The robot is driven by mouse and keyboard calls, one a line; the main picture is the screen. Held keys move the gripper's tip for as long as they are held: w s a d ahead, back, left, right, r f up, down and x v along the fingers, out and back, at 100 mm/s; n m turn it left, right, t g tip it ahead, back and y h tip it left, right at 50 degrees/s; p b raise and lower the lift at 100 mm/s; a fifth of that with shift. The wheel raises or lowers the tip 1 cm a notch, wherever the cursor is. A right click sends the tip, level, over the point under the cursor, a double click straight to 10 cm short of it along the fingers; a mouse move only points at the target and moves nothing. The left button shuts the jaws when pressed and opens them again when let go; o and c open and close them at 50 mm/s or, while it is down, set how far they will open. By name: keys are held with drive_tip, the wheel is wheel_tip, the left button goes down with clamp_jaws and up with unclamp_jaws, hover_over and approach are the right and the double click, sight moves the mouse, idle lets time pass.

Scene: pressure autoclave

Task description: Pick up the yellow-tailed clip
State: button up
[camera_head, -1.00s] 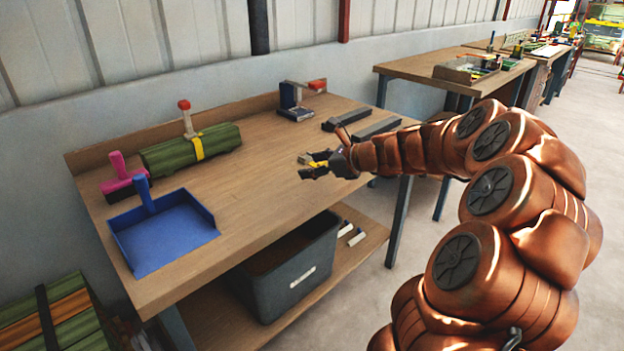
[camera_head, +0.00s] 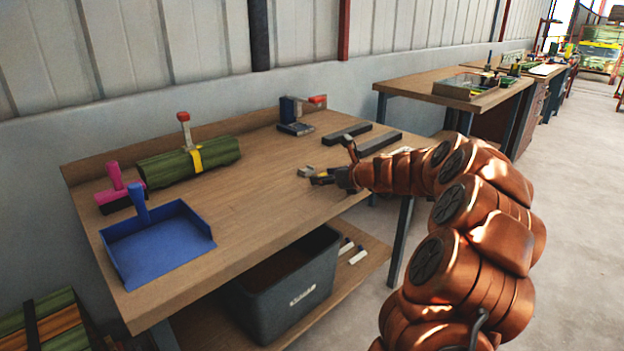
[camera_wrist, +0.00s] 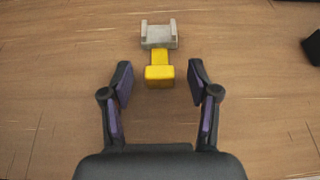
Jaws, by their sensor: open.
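The yellow-tailed clip lies on the wooden bench top (camera_head: 240,215). In the wrist view the clip (camera_wrist: 159,58) has a grey U-shaped head at the far end and a yellow tail pointing toward my gripper (camera_wrist: 160,85). My gripper is open, with one finger on each side of the line of the tail. The near end of the tail is between the fingertips, and neither finger touches it. In the head view my gripper (camera_head: 325,179) is low over the bench near its front edge. There the clip's grey head shows just beyond it and the tail is mostly hidden.
Two dark bars (camera_head: 378,143) lie behind my gripper. A blue dustpan (camera_head: 160,245), a pink-handled brush (camera_head: 118,190) and a green roll with a yellow band (camera_head: 190,161) are at the left. A press-like tool (camera_head: 293,115) stands at the back. A grey bin (camera_head: 285,285) sits below.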

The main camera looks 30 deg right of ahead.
drive_tip(key=shift+w+a+f, duration=0.1)
drive_tip(key=shift+w+a, duration=0.05)
drive_tip(key=shift+w, duration=0.2)
clamp_jaws()
